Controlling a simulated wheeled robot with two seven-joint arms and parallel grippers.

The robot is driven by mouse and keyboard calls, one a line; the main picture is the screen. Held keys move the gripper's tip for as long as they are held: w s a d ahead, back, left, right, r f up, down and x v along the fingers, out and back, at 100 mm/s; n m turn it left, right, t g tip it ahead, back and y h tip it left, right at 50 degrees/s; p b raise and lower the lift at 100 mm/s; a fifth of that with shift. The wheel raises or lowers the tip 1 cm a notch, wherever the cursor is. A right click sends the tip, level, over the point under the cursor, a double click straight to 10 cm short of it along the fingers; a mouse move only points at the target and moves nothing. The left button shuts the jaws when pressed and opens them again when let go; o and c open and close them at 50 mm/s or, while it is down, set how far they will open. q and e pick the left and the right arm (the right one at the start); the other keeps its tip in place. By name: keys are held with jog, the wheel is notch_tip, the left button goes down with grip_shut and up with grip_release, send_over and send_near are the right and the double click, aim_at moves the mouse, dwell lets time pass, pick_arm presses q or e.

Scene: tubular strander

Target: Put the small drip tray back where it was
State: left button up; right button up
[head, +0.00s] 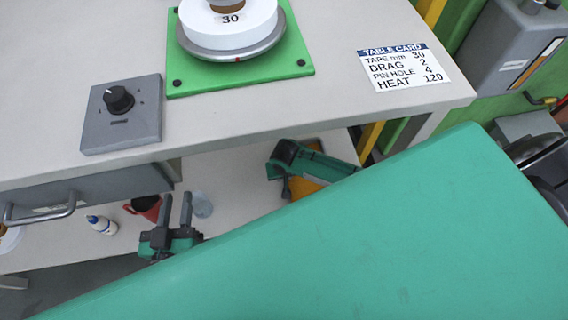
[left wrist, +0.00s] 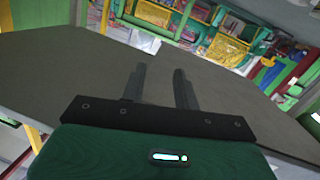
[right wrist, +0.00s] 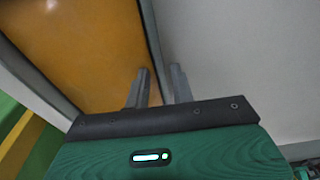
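I cannot identify the small drip tray for certain. A small pale grey-blue round piece (head: 202,204) lies on the lower surface, just right of my left gripper, and may be it. My left gripper (head: 180,211) is above the lower surface, its two fingers apart. In the left wrist view its fingers (left wrist: 160,80) have nothing between them. My right gripper (head: 281,172) is under the table's front edge, beside an orange piece (head: 303,188). In the right wrist view its fingers (right wrist: 159,78) are apart and empty, in front of an orange panel (right wrist: 85,45).
The grey table (head: 260,105) carries a dial box (head: 121,113), a green plate (head: 190,80) with a white tape roll (head: 232,32), and a table card (head: 405,67). Below are a drawer (head: 90,188), a small white bottle (head: 101,225) and a red container (head: 146,208).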

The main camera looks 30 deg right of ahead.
jog(key=shift+r, duration=0.1)
